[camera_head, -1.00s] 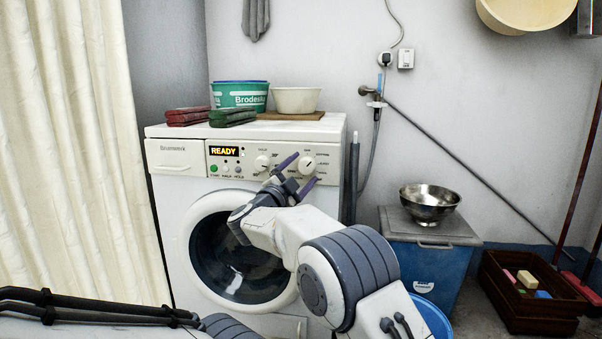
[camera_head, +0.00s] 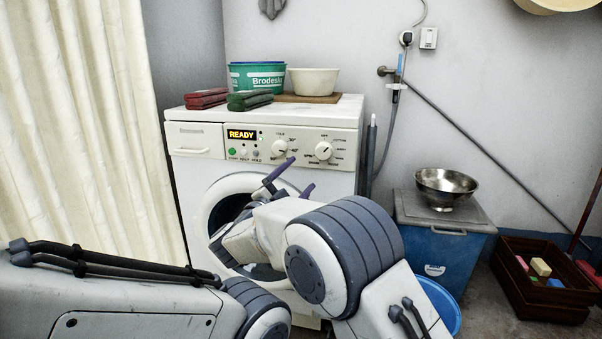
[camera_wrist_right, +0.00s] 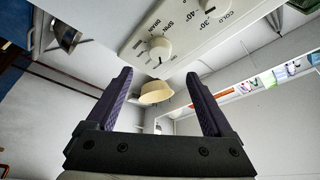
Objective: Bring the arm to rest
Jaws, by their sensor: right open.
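My right arm reaches in from the lower right in the head view. Its right gripper (camera_head: 291,174) is open and empty, in front of the washing machine (camera_head: 350,110). The fingertips point up, a little below the control panel, apart from the dials as far as I can see. In the right wrist view the two purple fingers (camera_wrist_right: 160,95) stand wide apart with nothing between them. A dial (camera_wrist_right: 160,47) of the panel shows beyond them, upside down. My left arm shows at the lower left of the head view; its gripper is out of the picture.
On the machine stand a green tub (camera_head: 258,77), a white bowl (camera_head: 314,81) on a board, and red (camera_head: 206,98) and green (camera_head: 250,100) bundles. To the right are a blue box (camera_head: 445,250) with a metal bowl (camera_head: 447,187) and a wooden crate (camera_head: 540,290). A curtain (camera_head: 85,130) hangs left.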

